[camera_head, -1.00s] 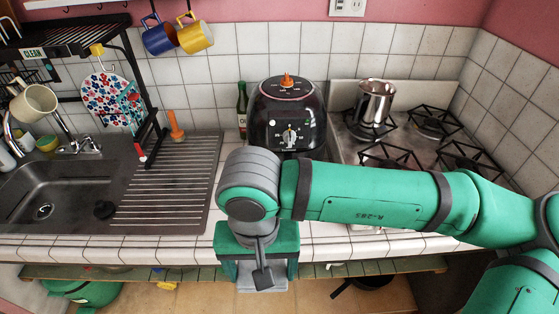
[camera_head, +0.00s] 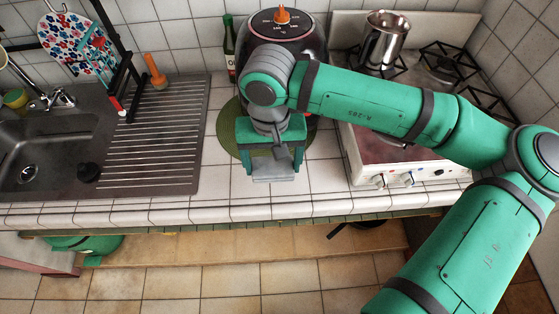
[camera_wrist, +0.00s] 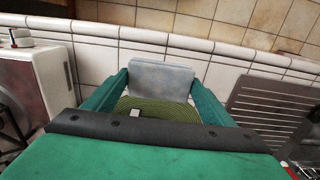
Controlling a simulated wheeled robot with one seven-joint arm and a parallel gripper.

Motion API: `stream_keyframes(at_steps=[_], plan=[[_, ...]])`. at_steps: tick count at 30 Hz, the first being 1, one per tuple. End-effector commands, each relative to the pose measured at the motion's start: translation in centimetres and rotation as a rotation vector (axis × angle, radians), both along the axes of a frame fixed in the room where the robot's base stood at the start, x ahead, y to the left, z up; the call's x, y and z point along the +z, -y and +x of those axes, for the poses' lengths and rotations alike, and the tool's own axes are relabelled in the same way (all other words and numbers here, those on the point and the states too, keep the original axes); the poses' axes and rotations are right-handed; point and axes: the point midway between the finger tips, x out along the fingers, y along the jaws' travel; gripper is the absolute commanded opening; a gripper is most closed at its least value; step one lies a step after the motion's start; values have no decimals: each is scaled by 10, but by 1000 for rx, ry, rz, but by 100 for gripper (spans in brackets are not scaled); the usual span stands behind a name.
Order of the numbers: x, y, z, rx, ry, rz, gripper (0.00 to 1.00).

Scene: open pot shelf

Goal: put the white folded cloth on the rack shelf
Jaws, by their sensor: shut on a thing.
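My gripper (camera_head: 273,152) points down over the tiled counter, in front of the black air fryer. It is shut on the white folded cloth (camera_head: 274,177), which looks pale grey and hangs as a flat pad below the fingers. In the wrist view the cloth (camera_wrist: 161,80) sits between the two green fingers. A slatted green shelf edge (camera_head: 350,218) shows under the counter's front; its top is mostly hidden. A black rack post (camera_head: 126,75) stands by the sink at upper left. I cannot tell which of these is the rack shelf.
A round green mat (camera_head: 231,137) lies under my gripper. The air fryer (camera_head: 283,38), a bottle (camera_head: 229,50) and the stove with a steel pot (camera_head: 385,42) stand behind. The sink (camera_head: 40,150) and ribbed drainboard (camera_head: 155,140) are left. A dark pan handle (camera_head: 340,229) shows below the counter.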

Motion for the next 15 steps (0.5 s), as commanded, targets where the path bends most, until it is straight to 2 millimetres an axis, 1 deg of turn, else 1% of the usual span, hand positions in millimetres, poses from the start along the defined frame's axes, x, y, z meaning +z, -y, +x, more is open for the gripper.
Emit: stream_keyframes(at_steps=[1,6,10,15], plan=[[-7,3,8,-3,-2,2,52],[-35,11,28,-2,-2,2,52],[-48,15,38,-1,-1,2,52],[-54,18,44,0,1,1,52]])
